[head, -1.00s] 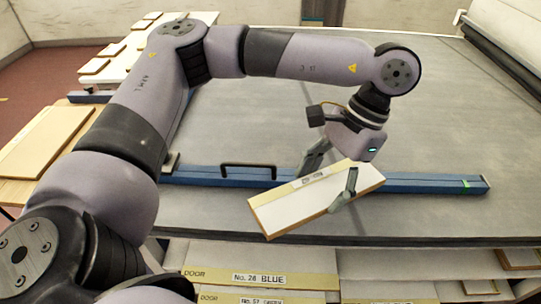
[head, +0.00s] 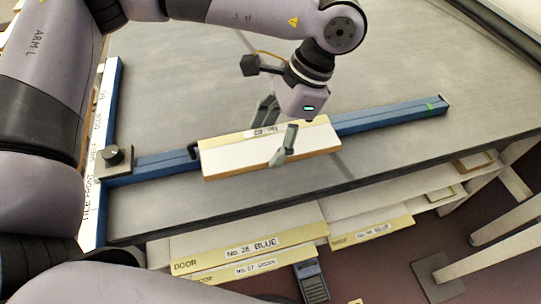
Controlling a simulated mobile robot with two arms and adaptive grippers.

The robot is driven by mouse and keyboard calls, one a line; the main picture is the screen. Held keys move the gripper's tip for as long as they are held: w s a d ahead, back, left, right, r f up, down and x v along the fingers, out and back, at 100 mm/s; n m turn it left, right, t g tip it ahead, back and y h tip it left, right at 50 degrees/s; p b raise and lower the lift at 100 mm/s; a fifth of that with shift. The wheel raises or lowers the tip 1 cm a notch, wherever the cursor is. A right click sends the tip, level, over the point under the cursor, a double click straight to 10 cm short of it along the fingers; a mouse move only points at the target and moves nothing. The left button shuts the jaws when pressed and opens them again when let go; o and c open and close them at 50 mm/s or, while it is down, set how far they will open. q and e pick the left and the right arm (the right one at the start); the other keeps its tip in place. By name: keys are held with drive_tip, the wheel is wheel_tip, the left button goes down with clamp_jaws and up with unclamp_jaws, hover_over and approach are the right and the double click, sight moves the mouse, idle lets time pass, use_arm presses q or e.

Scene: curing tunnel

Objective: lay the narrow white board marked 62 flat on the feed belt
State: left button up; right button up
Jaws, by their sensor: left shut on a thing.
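A narrow white board (head: 225,155) has a cream strip along its far edge and a small label there, too small to read. My left gripper (head: 275,138) is shut on it near its middle, one finger on the near side and the other partly hidden behind it. The board is over the blue bar on the wide grey surface (head: 390,65), which may be the feed belt. I cannot tell whether the board touches anything. My right gripper is not in view.
A blue bar (head: 390,117) with a black handle crosses the grey surface and meets another blue bar (head: 111,105) at left. The grey surface beyond the bar is clear.

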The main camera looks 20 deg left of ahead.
sight(275, 142)
use_arm(q)
wheel_tip(275, 142, down, 3)
wheel_tip(275, 142, down, 4)
drive_tip(key=shift+r+p, duration=0.25)
drive_tip(key=shift+p, duration=0.1)
drive_tip(key=shift+f, duration=0.25)
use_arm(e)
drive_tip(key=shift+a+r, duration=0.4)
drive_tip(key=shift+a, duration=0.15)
use_arm(q)
drive_tip(key=shift+f+b, duration=0.7)
drive_tip(key=o, duration=1.3)
drive_tip(key=shift+r, duration=0.1)
drive_tip(key=shift+c, duration=0.2)
drive_tip(key=shift+o, duration=0.5)
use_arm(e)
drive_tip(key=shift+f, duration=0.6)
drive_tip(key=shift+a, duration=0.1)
